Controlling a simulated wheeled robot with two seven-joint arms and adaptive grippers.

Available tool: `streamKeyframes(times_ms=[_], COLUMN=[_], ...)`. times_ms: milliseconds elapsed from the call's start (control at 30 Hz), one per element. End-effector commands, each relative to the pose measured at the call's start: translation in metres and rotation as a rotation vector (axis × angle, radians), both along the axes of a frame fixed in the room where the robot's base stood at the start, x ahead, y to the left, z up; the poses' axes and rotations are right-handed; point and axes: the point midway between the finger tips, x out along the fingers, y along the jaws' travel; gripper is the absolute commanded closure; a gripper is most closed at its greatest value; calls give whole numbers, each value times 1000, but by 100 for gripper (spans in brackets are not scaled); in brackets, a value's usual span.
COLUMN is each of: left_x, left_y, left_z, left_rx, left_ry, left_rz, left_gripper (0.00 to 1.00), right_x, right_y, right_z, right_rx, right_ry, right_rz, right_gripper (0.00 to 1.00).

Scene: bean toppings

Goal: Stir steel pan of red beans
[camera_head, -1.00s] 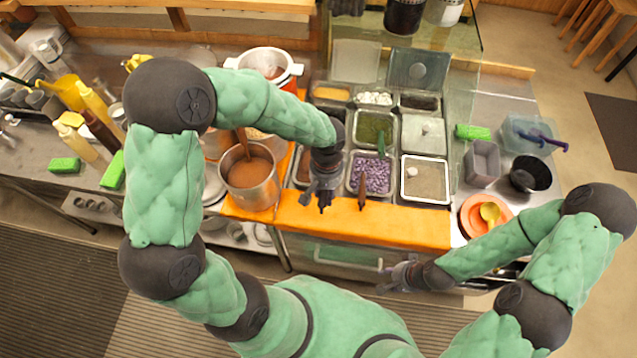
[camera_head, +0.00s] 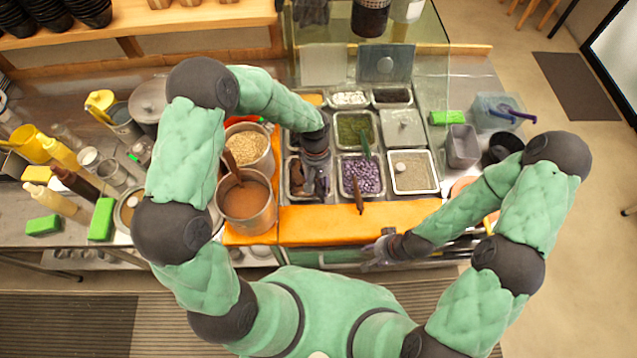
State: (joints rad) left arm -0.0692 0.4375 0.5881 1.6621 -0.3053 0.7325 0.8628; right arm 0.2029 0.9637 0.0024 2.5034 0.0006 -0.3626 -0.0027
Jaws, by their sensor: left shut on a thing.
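The steel pan of red beans (camera_head: 291,190) sits in the counter's front row, left of the pan of purple beans (camera_head: 361,176). My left gripper (camera_head: 316,190) points down over this pan and covers much of its inside. It is shut on what looks like a brown-handled spoon (camera_head: 297,174). The spoon's lower end and its contact with the beans cannot be made out. My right gripper (camera_head: 370,258) is empty and low in front of the counter's orange front edge, away from the pans. Its fingers look spread.
A pot of brown liquid (camera_head: 247,204) with a ladle and a pot of grain (camera_head: 250,148) stand close on the left. A brown handle (camera_head: 359,200) sticks out of the purple-bean pan. Green topping (camera_head: 354,128) and lidded pans lie behind and right.

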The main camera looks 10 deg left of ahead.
Motion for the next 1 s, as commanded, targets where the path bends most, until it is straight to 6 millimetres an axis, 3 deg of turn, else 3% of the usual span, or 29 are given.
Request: streamKeyframes(times_ms=[433,700,1000], left_x=[4,-4,-8], left_y=[2,-2,-4], left_z=[-53,-71,-79], left_rx=[-26,28,63], left_ry=[47,-52,-117], left_rz=[2,-2,-1], left_gripper=[100,100,100], right_x=[0,0,0], right_y=[0,0,0], right_z=[-31,-63,-84], right_rx=[0,0,0], right_ry=[0,0,0], right_rz=[0,0,0], right_gripper=[60,60,60])
